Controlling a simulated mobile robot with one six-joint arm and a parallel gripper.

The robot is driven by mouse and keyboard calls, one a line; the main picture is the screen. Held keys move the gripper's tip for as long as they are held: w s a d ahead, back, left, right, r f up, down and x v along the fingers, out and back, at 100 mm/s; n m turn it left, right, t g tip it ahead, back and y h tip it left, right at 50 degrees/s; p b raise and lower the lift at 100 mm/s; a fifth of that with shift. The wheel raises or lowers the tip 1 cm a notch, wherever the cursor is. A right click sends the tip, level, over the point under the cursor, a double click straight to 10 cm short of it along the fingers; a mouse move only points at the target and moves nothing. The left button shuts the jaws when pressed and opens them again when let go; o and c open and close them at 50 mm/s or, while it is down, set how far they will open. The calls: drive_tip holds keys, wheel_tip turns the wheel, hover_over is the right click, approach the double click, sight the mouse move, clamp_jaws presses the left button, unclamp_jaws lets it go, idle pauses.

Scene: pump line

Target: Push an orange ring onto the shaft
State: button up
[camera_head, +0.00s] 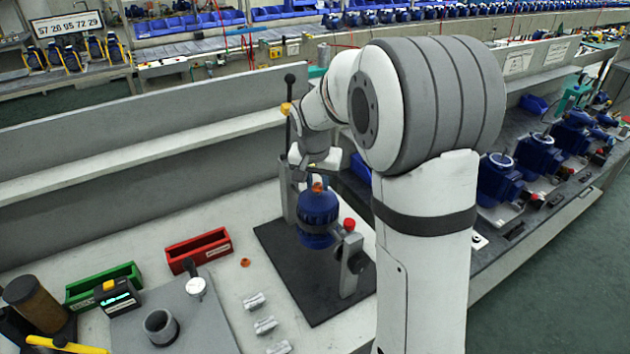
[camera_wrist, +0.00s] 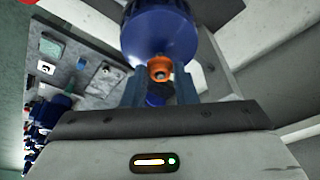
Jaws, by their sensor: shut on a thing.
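A blue pump (camera_head: 318,218) stands held in a fixture on the dark mat; its body fills the top middle of the wrist view (camera_wrist: 160,35). An orange ring (camera_wrist: 160,68) is between the fingertips of my gripper (camera_wrist: 160,77), which is shut on it. The ring also shows at the top of the pump in the head view (camera_head: 318,187). A small grey shaft end (camera_wrist: 160,74) shows in the ring's opening. I cannot tell how far the ring is over the shaft. Another orange ring (camera_head: 245,262) lies loose on the white bench.
A red bin (camera_head: 198,250) and a green bin (camera_head: 104,286) stand left of the dark mat (camera_head: 310,297). Several pale parts (camera_head: 265,325) lie in front. A lever post (camera_head: 290,130) and a red-knobbed clamp (camera_head: 349,225) stand close to the pump.

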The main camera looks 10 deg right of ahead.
drive_tip(key=shift+f+b, duration=0.85)
drive_tip(key=shift+f, duration=0.1)
idle(0.6)
drive_tip(key=o, duration=0.8)
drive_tip(key=shift+o, duration=0.6)
drive_tip(key=shift+o, duration=0.8)
drive_tip(key=shift+r, duration=0.1)
drive_tip(key=shift+r+p, duration=2.75)
drive_tip(key=shift+r, duration=1.55)
